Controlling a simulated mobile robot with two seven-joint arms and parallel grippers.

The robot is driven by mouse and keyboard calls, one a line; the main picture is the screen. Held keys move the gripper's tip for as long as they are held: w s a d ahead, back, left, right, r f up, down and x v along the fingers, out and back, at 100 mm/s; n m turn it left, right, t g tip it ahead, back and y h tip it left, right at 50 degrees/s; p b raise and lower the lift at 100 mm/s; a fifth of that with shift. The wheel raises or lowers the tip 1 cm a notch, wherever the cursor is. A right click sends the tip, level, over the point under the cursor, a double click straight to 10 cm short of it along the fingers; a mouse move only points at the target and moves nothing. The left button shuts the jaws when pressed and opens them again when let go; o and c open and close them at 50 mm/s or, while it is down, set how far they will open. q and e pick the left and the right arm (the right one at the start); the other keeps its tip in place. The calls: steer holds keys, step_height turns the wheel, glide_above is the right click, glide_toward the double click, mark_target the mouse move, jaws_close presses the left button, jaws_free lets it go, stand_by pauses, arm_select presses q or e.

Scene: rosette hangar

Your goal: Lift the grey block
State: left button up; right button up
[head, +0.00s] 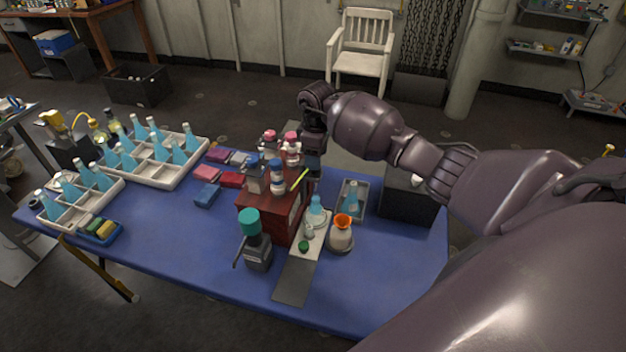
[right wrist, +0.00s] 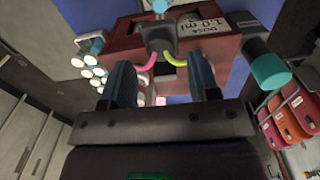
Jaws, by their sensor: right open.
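A small grey block (head: 239,158) lies on the blue table among coloured blocks, left of the dark red wooden box. My right gripper (head: 312,160) hangs behind and above the right side of that box, to the right of the grey block and apart from it. In the right wrist view its two dark fingers (right wrist: 162,88) are spread with nothing held between them. The grey block cannot be made out in the right wrist view. My left gripper is not in view.
The red box (head: 277,212) with bottles on top stands close to my right gripper. Purple (head: 217,155), red (head: 232,180) and blue (head: 207,195) blocks lie near the grey one. White trays of flasks (head: 183,172) stand to the left.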

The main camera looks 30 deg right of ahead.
steer(key=shift+r+p, duration=0.65)
steer(key=shift+r, duration=1.5)
